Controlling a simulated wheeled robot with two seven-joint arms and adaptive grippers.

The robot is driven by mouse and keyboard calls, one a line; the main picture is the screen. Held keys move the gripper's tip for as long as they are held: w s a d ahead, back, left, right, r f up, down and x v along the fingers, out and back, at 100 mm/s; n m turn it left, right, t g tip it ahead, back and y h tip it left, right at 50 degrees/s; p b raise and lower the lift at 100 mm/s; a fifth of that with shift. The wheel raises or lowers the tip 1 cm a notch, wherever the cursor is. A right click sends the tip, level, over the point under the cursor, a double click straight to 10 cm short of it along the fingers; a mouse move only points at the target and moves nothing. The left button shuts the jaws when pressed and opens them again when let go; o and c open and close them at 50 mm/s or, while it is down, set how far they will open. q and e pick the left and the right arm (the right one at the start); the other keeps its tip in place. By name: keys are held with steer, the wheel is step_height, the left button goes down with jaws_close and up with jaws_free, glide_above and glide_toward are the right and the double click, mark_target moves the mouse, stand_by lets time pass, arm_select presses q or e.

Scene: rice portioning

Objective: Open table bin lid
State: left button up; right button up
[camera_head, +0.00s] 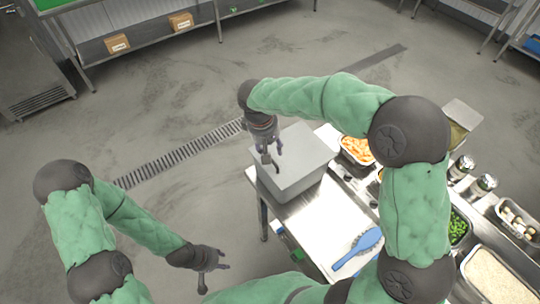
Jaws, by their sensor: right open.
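The light grey table bin (308,181) stands at the far left end of the metal table. Its lid (303,146) looks flat and shut, though my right gripper covers part of it. My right gripper (271,160) is open, pointing down at the left part of the lid. I cannot tell whether its fingers touch the lid. My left gripper (213,277) is open and empty, off the table at the lower left, well away from the bin.
A blue paddle-like utensil (366,240) lies on the metal table (323,215). Orange food (357,149), green food (458,227) and white rice (492,275) fill trays at right. My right arm hides part of the table. Open floor (165,100) lies left.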

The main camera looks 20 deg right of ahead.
mark_target(274, 162)
steer(key=f, duration=0.2)
steer(key=d+f, duration=0.1)
steer(key=f, duration=0.4)
steer(key=shift+w+d+f+b, duration=0.2)
steer(key=shift+w+f+b, duration=0.1)
steer(key=shift+f, duration=0.05)
jaws_close()
